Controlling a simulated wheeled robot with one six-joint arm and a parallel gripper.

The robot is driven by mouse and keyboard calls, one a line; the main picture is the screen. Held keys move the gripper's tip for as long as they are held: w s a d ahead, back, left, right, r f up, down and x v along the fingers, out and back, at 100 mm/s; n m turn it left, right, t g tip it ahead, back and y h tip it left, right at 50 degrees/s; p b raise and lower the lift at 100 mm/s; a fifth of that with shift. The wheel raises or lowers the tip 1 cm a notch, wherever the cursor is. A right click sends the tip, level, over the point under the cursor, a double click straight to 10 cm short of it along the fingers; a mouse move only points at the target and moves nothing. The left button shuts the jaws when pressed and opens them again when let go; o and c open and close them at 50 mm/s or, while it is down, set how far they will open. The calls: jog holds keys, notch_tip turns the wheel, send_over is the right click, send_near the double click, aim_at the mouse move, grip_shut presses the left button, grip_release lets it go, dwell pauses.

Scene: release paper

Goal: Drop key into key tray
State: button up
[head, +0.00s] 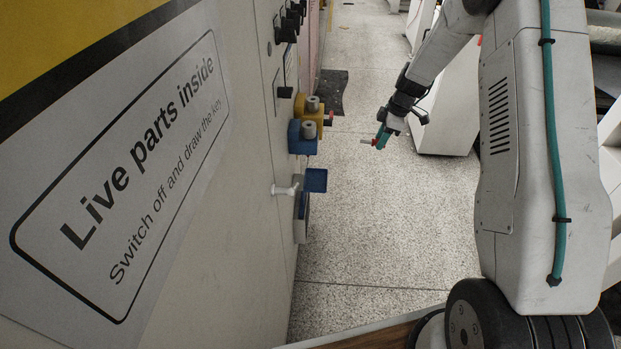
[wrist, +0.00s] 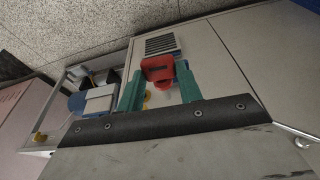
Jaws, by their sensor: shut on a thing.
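My gripper (head: 381,136) hangs in the air above the floor, to the right of the cabinet wall. Its green fingers (wrist: 158,92) are shut on a red key (wrist: 158,69), seen end-on between the fingertips in the wrist view. In the head view the key (head: 374,143) is small, its grey tip pointing left toward the wall. I cannot tell for sure which thing is the key tray. A blue square piece (head: 316,180) sticks out from the wall, left of and nearer than my gripper, apart from it.
A yellow block (head: 311,109) and a blue block (head: 300,138) with grey cylinders stand on the wall. A white handle (head: 286,190) juts out below them. Speckled floor (head: 390,220) is clear. In the wrist view, an open frame (wrist: 97,100) holding grey and blue items stands at left.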

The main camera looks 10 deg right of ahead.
notch_tip(320, 180, down, 8)
jog(key=d, duration=0.2)
jog(key=shift+n, duration=0.3)
jog(key=w+a+f, duration=0.1)
jog(key=a, duration=0.5)
jog(key=w+a+f, duration=0.2)
jog(key=a, duration=0.4)
jog(key=w+a+f, duration=0.1)
jog(key=a, duration=0.5)
jog(key=shift+w+f, duration=0.15)
jog(key=shift+w, duration=0.25)
jog(key=x, duration=0.3)
jog(key=shift+f, duration=0.15)
jog(key=shift+f, duration=0.6)
jog(key=o, duration=1)
jog(key=shift+o, duration=0.2)
